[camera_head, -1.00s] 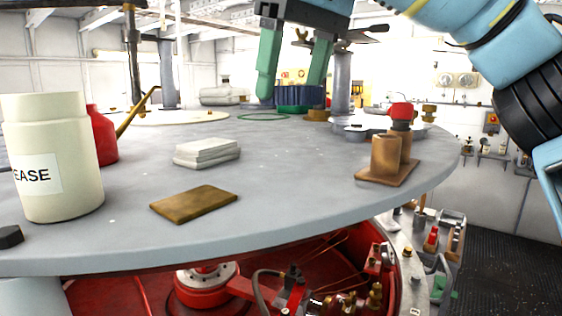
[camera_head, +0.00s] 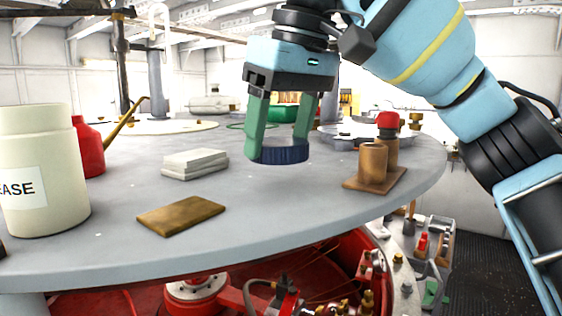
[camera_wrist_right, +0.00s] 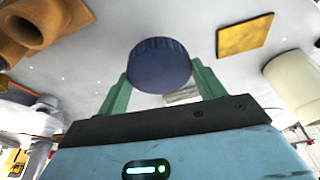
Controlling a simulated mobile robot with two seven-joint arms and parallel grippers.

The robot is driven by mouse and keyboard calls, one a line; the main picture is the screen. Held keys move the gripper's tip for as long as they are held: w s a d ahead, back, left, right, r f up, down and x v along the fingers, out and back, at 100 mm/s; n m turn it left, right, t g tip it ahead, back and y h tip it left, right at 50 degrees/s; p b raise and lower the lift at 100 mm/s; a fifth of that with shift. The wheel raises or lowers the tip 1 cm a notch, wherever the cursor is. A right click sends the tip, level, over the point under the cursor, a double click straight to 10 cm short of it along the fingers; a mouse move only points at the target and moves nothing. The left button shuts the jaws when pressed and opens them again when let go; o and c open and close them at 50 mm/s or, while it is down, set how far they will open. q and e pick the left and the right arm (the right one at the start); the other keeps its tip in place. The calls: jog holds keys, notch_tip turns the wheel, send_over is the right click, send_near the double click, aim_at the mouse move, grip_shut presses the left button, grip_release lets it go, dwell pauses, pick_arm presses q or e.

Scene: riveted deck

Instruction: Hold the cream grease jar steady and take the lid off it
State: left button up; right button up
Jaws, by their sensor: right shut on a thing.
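The cream grease jar (camera_head: 60,160) stands upright on the grey round table at the left of the head view, its label cut to "ASE". Its neck shows no blue lid on it, and nothing is touching it. In the right wrist view the jar (camera_wrist_right: 292,82) is at the right edge. My right gripper (camera_head: 281,150) is shut on a dark blue ridged lid (camera_head: 283,153), held above the table to the right of the jar. The lid (camera_wrist_right: 160,64) also shows between the fingers in the wrist view. My left gripper is not in view.
On the grey table (camera_head: 255,225) lie a brass plate (camera_head: 181,215) and stacked pale slabs (camera_head: 195,163). A red oil can (camera_head: 90,147) stands behind the jar. A brown block with cylinders (camera_head: 374,175) is at right. A green object (camera_head: 284,113) is behind the gripper. The front middle is clear.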

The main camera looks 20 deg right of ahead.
aim_at(285, 142)
jog(key=x, duration=0.4)
jog(key=shift+s+d+f, duration=0.15)
jog(key=shift+s+d, duration=0.1)
jog(key=shift+s, duration=0.15)
jog(key=shift+a, duration=0.1)
jog(key=o, duration=1.1)
jog(key=shift+f, duration=0.1)
jog(key=v, duration=1.2)
